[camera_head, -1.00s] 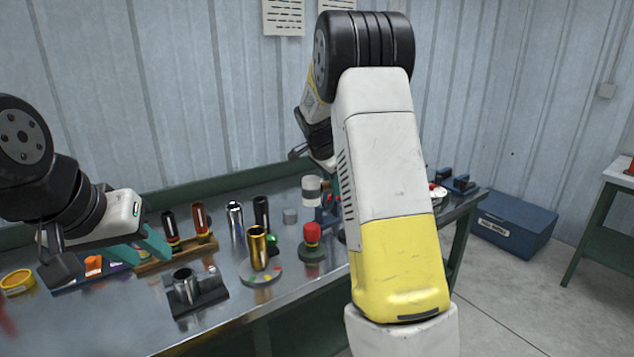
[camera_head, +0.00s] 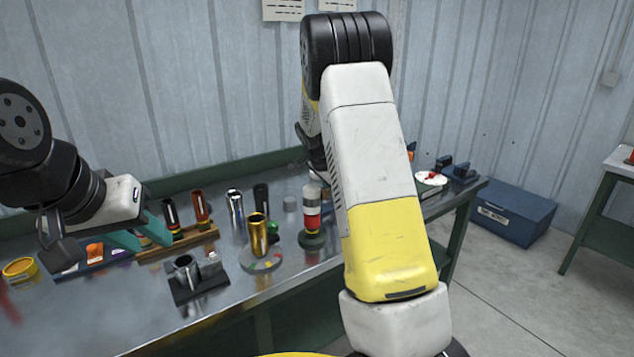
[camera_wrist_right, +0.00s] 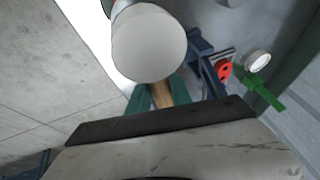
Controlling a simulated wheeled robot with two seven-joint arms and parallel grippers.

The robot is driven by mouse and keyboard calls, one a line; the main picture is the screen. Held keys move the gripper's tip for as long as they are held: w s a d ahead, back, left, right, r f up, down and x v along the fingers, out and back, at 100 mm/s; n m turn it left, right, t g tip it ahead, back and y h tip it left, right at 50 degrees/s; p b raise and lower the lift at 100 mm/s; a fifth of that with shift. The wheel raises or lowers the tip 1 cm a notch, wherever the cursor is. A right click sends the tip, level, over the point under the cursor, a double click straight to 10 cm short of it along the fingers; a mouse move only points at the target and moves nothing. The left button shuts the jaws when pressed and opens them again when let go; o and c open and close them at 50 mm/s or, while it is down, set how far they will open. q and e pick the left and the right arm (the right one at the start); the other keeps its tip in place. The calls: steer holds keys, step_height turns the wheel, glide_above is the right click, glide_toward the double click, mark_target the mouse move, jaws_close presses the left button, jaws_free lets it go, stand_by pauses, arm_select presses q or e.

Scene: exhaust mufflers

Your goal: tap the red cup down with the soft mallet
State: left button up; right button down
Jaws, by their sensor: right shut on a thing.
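The red cup (camera_head: 312,223) sits upright on a dark green round base (camera_head: 313,241) on the bench. The soft mallet's pale head with a grey band (camera_head: 311,194) is right above the cup in the head view and looks in contact with its top, though I cannot be sure. In the right wrist view, the mallet's round pale face (camera_wrist_right: 149,46) is large and hides the cup. My right gripper (camera_wrist_right: 158,93) is shut on the mallet's wooden handle (camera_wrist_right: 161,95); my forearm covers it in the head view. My left gripper (camera_head: 145,238) is open and empty at the left.
A gold cylinder (camera_head: 258,233) stands on a round disc left of the cup. Several tubes stand in a wooden rack (camera_head: 180,243) behind. A blue box (camera_head: 513,217) is on the floor at the right.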

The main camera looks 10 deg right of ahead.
steer(key=shift+w+f, duration=0.15)
steer(key=shift+f, duration=0.25)
steer(key=shift+r, duration=3.35)
steer(key=shift+f, duration=0.1)
step_height(320, 180, down, 8)
steer(key=shift+r, duration=0.1)
steer(key=shift+r, duration=3.7)
